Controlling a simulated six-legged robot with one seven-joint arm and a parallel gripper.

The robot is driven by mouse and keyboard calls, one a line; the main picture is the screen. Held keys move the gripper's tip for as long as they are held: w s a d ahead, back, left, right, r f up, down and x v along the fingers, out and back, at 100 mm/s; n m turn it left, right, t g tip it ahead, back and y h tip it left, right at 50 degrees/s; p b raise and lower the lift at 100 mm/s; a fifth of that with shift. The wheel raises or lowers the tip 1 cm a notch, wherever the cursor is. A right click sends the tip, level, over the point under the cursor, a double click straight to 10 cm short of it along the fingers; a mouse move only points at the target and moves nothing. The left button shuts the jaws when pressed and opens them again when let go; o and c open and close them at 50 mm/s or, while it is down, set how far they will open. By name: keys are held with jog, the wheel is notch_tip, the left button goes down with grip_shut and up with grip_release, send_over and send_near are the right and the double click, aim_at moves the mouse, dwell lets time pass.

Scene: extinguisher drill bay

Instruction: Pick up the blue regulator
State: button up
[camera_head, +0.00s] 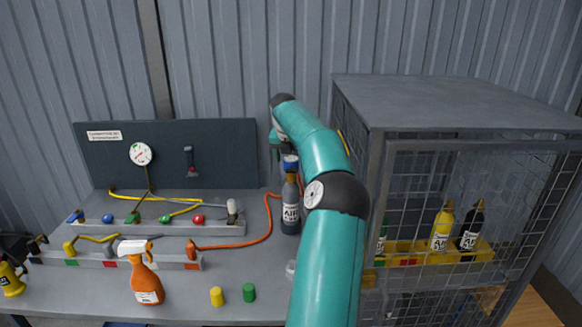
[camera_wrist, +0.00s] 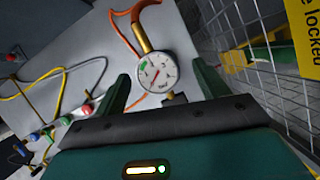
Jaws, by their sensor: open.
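In the head view a blue regulator (camera_head: 290,163) sits on top of a dark grey bottle (camera_head: 290,217) marked AIR, standing upright on the bench. My arm partly covers it. In the wrist view a round white gauge (camera_wrist: 158,72) with a brass stem and an orange hose lies between and beyond my fingertips; I cannot tell there whether it belongs to the blue regulator. My gripper (camera_wrist: 163,79) is open, with one green finger on each side of the gauge and nothing clearly held. In the head view its fingers are mostly hidden behind my arm.
A wire cage (camera_head: 470,200) with several bottles stands close on the right. An orange spray bottle (camera_head: 147,278), a yellow cap (camera_head: 217,296) and a green cap (camera_head: 249,292) are at the bench front. Hose manifolds (camera_head: 150,227) lie left. An orange hose (camera_head: 262,232) crosses the middle.

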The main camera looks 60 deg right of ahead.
aim_at(291, 158)
jog(key=x, duration=0.4)
jog(key=shift+w+d+f, duration=0.1)
jog(key=shift+w+d, duration=0.05)
jog(key=shift+d, duration=0.05)
jog(key=c, duration=1.1)
jog(key=shift+r, duration=0.55)
jog(key=s+a+r, duration=0.1)
jog(key=a+r, duration=0.7)
jog(key=a, duration=0.1)
jog(key=s+a+r, duration=0.1)
jog(key=a+r, duration=0.3)
jog(key=shift+s+a, duration=0.3)
jog(key=shift+a, duration=0.1)
jog(key=shift+f, duration=0.1)
